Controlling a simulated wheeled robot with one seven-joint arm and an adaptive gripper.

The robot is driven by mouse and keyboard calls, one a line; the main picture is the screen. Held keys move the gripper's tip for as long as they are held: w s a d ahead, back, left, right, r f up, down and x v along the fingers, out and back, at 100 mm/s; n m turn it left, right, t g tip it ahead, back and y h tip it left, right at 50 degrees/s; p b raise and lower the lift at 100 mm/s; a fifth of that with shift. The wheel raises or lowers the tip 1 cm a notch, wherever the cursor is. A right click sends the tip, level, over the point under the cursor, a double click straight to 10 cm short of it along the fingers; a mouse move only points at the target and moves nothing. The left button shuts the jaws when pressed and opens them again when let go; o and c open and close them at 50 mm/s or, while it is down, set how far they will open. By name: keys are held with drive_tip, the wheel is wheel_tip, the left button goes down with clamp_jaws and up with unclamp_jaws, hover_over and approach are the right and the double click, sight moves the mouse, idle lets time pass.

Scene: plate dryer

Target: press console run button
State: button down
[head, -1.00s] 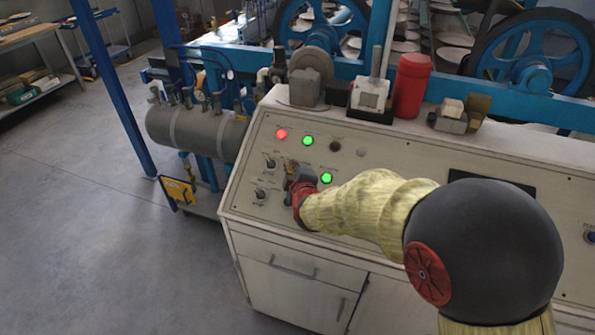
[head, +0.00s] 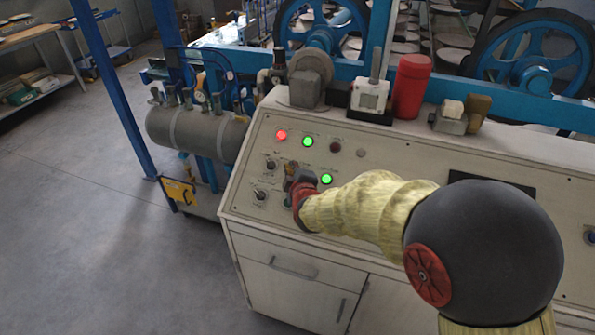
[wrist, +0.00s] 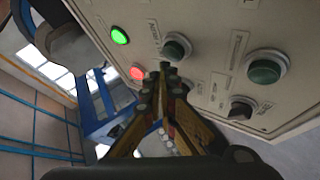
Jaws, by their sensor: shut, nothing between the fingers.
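The console (head: 400,180) has a sloped cream panel with lamps, knobs and buttons. My gripper (head: 291,170) is over the left part of this panel, its fingers closed and empty. In the wrist view my gripper's fingertips (wrist: 165,72) are together, just below a dark green button (wrist: 176,47) in the picture. A second dark green button (wrist: 265,70) is to the right, with a black knob (wrist: 241,108) below it. The labels are too small to read, so I cannot tell which is the run button. Contact with the panel cannot be told.
A red lamp (head: 281,134) and a green lamp (head: 308,141) are lit on the panel; another green light (head: 326,178) glows beside my gripper. A red canister (head: 411,86) and a grey motor (head: 310,78) stand along the console's back. Open floor (head: 90,240) is at left.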

drive_tip(key=shift+w+f, duration=0.2)
drive_tip(key=shift+f, duration=0.2)
drive_tip(key=shift+w+d+f+b, duration=0.2)
drive_tip(key=shift+f+b, duration=0.2)
drive_tip(key=shift+b, duration=0.15)
idle(0.7)
idle(0.4)
drive_tip(key=shift+s+a+r+p, duration=0.2)
drive_tip(key=shift+s+r+p, duration=0.2)
drive_tip(key=shift+r+p, duration=0.4)
drive_tip(key=r+p, duration=0.1)
drive_tip(key=s+r+p, duration=0.1)
drive_tip(key=r, duration=0.1)
drive_tip(key=s+a+r+p, duration=0.1)
drive_tip(key=p, duration=0.1)
drive_tip(key=shift+s+r, duration=0.15)
drive_tip(key=shift+s, duration=0.05)
idle(0.8)
